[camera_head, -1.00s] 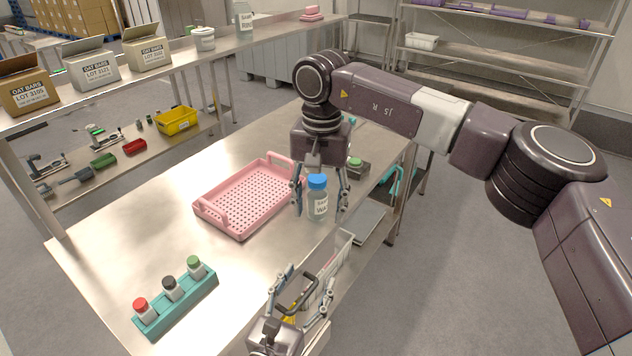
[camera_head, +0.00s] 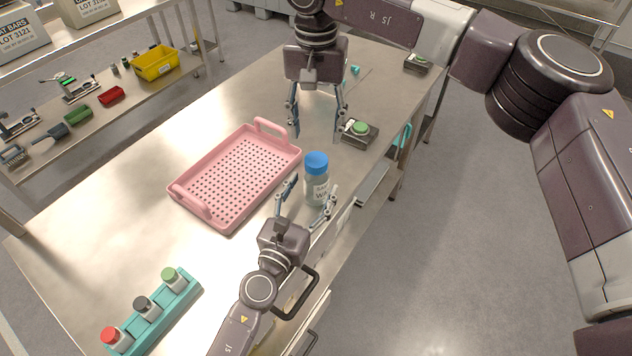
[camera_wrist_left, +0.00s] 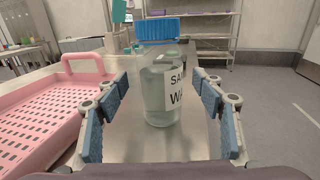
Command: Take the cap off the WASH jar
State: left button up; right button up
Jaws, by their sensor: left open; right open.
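The WASH jar (camera_head: 317,188) is a clear jar with a white label and a blue cap (camera_head: 316,163), upright on the steel table near its right edge. The cap is on the jar. My left gripper (camera_head: 307,196) is open, its fingers pointing at the jar from the near side. In the left wrist view the jar (camera_wrist_left: 160,95) stands between the two spread blue-padded fingers, with gaps on both sides; its cap (camera_wrist_left: 157,30) is above finger height. My right gripper (camera_head: 317,122) is open and empty, pointing down above the table just beyond the jar.
A pink perforated tray (camera_head: 186,189) lies left of the jar. A green-button box (camera_head: 360,130) sits behind it to the right. A teal rack (camera_head: 187,297) with three small capped bottles is at the near left. Bare table lies left of the pink tray.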

pick_arm(q)
jog(key=shift+x, duration=1.75)
grip_shut()
